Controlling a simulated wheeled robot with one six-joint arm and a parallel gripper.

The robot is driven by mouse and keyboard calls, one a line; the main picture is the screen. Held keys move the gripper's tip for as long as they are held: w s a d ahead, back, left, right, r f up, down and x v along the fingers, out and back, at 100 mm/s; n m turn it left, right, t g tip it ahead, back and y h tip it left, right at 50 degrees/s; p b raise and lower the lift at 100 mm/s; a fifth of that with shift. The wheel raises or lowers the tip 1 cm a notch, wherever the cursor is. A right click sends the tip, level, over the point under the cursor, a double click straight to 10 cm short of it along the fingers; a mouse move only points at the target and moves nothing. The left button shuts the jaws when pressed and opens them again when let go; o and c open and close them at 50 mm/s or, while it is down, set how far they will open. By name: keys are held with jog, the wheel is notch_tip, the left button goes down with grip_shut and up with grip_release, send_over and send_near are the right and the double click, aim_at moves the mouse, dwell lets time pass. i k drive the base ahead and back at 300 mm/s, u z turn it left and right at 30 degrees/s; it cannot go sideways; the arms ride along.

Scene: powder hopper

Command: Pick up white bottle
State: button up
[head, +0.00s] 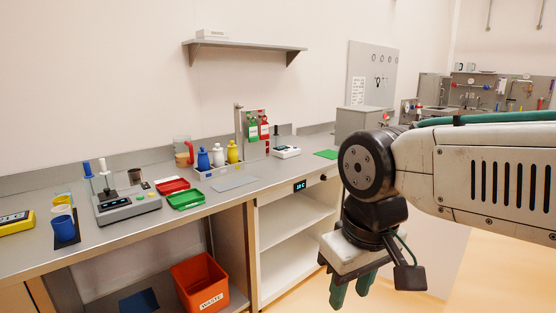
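A white bottle (218,156) stands upright on the grey bench, between a blue bottle (203,160) and a yellow bottle (233,153). The three stand in a row that appears to be in a low pale holder (224,169). My gripper (353,288) hangs fingers-down in front of the bench at the lower right, well apart from the white bottle and lower than it. Its two green fingers are spaced apart with nothing visible between them. The lower part of the white bottle is partly hidden by the holder's front.
On the bench (160,218) are a red tray (172,186), a green tray (187,199), a grey mat (234,184), a dosing device (127,203) and a white scale (285,149). An orange waste bin (200,283) sits below. A wall shelf (246,47) hangs above.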

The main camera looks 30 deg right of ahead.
aim_at(218, 158)
jog(key=z, duration=0.1)
jog(key=i, duration=2.15)
